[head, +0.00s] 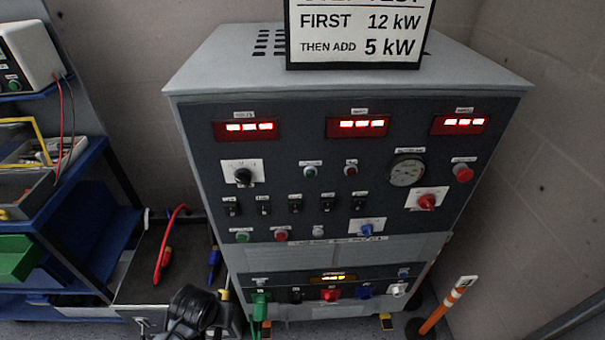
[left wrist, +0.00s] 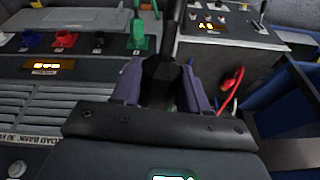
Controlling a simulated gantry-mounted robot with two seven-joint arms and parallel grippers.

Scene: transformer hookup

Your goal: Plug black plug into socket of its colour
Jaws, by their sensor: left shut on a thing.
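The black plug (left wrist: 160,75) is gripped between the two purple fingers of my left gripper (left wrist: 160,88) in the left wrist view, its dark body running up the picture. In the head view my left gripper (head: 192,308) is a dark shape at the bottom, left of the socket row; the plug cannot be made out there. The black socket (head: 295,296) sits low on the cabinet between the green and red ones. It also shows in the left wrist view (left wrist: 97,43). The plug is apart from it. My right gripper is not in view.
A green plug (head: 260,310) is in the green socket. The red (head: 331,294), blue (head: 364,292) and white (head: 398,290) sockets look empty. A red plug (head: 163,262) and blue plug (head: 214,258) are on the grey cart at left. A striped post (head: 450,303) stands right.

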